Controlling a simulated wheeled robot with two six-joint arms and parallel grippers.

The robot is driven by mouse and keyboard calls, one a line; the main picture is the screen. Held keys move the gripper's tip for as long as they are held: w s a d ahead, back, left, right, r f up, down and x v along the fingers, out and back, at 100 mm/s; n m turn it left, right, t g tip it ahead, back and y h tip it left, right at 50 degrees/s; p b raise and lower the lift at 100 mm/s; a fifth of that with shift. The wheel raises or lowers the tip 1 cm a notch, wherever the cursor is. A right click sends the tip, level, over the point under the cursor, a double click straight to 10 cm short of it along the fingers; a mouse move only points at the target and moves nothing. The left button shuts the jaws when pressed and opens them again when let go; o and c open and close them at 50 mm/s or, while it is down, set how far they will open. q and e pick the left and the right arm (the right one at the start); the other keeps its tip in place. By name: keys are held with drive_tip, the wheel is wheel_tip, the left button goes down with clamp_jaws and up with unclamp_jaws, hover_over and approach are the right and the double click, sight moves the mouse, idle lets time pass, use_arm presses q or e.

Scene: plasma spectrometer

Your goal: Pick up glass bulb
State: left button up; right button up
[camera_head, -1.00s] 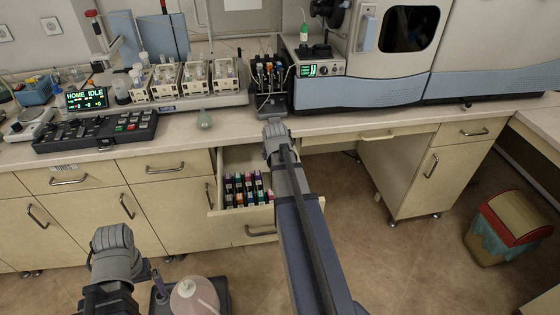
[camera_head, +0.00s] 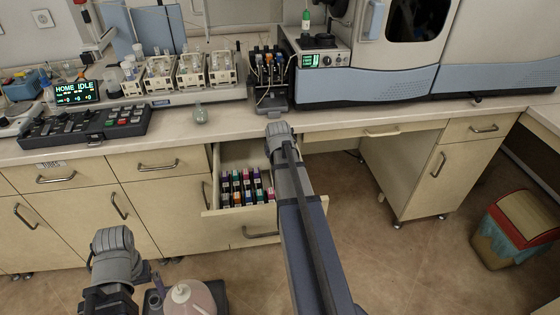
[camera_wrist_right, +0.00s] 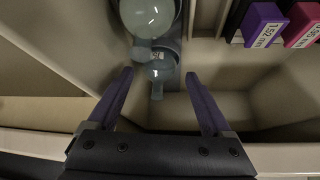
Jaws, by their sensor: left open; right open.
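The farther glass bulb (camera_wrist_right: 147,14) is cut by the top edge. My right gripper (camera_wrist_right: 157,75) is open, with a finger on each side of that neck and a gap to both. In the head view my right arm hides this gripper and these bulbs. Another glass bulb (camera_head: 200,115) stands on the counter.
The open drawer (camera_head: 209,211) also holds several coloured boxes (camera_head: 232,187), which show right of the bulbs in the wrist view (camera_wrist_right: 262,24). The drawer walls are close. A control panel (camera_head: 85,125), glassware stands and a large instrument (camera_head: 370,84) occupy the counter. A bin (camera_head: 514,232) stands right.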

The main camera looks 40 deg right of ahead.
drive_tip(key=b+x, duration=0.4)
drive_tip(key=x, duration=0.1)
drive_tip(key=shift+w+d+r, duration=0.1)
drive_tip(key=shift+w+d, duration=0.15)
drive_tip(key=shift+d, duration=0.05)
drive_tip(key=shift+r, duration=0.15)
drive_tip(key=shift+c, duration=0.2)
drive_tip(key=c, duration=1.1)
